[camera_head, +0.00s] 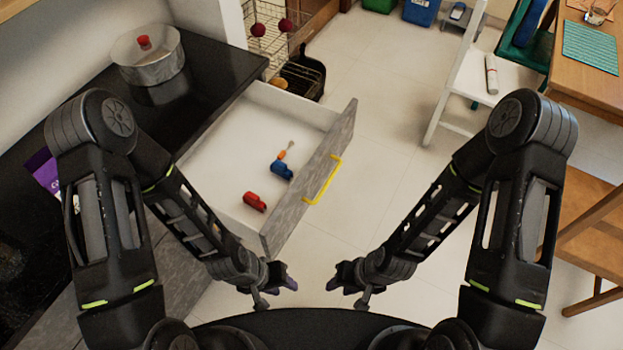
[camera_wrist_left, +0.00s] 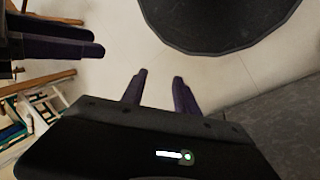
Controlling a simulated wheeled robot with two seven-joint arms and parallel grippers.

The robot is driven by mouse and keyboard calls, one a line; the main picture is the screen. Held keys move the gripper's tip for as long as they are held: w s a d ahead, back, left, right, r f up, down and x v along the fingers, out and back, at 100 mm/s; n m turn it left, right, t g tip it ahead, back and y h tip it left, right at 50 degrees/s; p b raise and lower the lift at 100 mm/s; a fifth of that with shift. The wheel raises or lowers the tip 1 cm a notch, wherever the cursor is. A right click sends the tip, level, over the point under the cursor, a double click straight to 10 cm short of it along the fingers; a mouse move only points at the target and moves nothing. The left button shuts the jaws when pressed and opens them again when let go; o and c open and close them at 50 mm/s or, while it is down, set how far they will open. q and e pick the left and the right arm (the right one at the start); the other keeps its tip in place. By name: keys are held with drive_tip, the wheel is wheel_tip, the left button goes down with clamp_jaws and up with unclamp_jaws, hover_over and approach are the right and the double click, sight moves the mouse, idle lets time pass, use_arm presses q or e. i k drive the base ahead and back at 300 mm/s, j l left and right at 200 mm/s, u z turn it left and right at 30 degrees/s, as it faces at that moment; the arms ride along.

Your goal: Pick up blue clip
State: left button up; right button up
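The blue clip (camera_head: 281,169) lies in the open white drawer (camera_head: 235,131), near the drawer's front panel. A red clip (camera_head: 255,201) lies in the same drawer, nearer to me. My left gripper (camera_head: 287,283) is outside the drawer, near its front corner and well away from the blue clip. In the left wrist view its two fingers (camera_wrist_left: 159,84) stand apart with nothing between them. My right gripper (camera_head: 338,282) is level with it, a little to the right, and holds nothing visible.
A small orange-tipped item (camera_head: 286,150) lies beside the blue clip. The drawer front carries a yellow handle (camera_head: 323,180). A metal pot (camera_head: 149,62) stands on the black counter (camera_head: 200,84). A white chair (camera_head: 470,90) and wooden table (camera_head: 590,92) stand right; the middle floor is clear.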

sight(279, 169)
drive_tip(key=l+u, duration=0.25)
drive_tip(key=l, duration=0.75)
drive_tip(key=i+l+u, duration=0.15)
drive_tip(key=l, duration=0.3)
drive_tip(key=i+l+u, duration=0.1)
drive_tip(key=l, duration=0.35)
drive_tip(key=i+l+u, duration=0.15)
drive_tip(key=l, duration=0.3)
drive_tip(key=i+l+u, duration=0.15)
drive_tip(key=l, duration=0.35)
